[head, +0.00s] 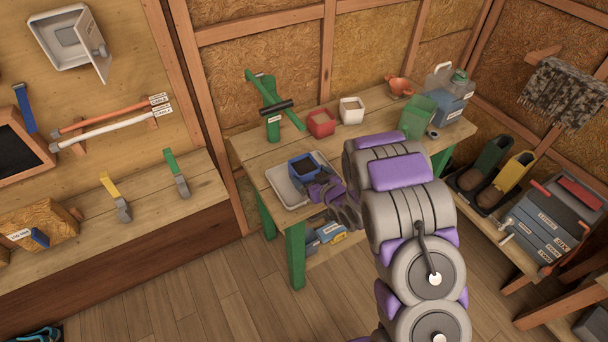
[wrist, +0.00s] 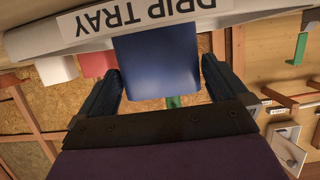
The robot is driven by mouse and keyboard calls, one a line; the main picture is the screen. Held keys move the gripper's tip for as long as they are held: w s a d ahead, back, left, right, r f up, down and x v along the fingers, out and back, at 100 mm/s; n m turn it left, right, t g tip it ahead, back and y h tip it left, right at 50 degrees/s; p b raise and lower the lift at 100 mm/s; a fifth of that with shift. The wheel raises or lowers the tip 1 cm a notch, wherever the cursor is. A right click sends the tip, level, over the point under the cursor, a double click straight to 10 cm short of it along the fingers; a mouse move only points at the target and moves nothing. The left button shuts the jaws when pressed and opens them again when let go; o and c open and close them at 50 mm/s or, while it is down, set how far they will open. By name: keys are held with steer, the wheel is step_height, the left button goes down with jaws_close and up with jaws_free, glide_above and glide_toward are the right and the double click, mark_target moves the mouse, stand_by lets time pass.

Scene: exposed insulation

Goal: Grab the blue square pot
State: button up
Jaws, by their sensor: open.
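The blue square pot (head: 297,173) with dark filling stands on the white drip tray (head: 282,188) at the front left of the wooden table. In the wrist view, which looks upside down, the blue pot (wrist: 157,68) fills the space between my two dark fingers. My gripper (head: 318,183) is open, close at the pot's right side in the head view. In the wrist view, a finger of my gripper (wrist: 160,72) is on each side of the pot, with small gaps visible. The arm hides the table's middle right.
A red pot (head: 321,123) and a white pot (head: 351,110) stand behind the blue one. A green watering can or bin (head: 418,117) is at the table's right.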

mark_target(304, 171)
steer(key=b+x, duration=0.1)
steer(key=x, duration=0.4)
steer(key=c, duration=1)
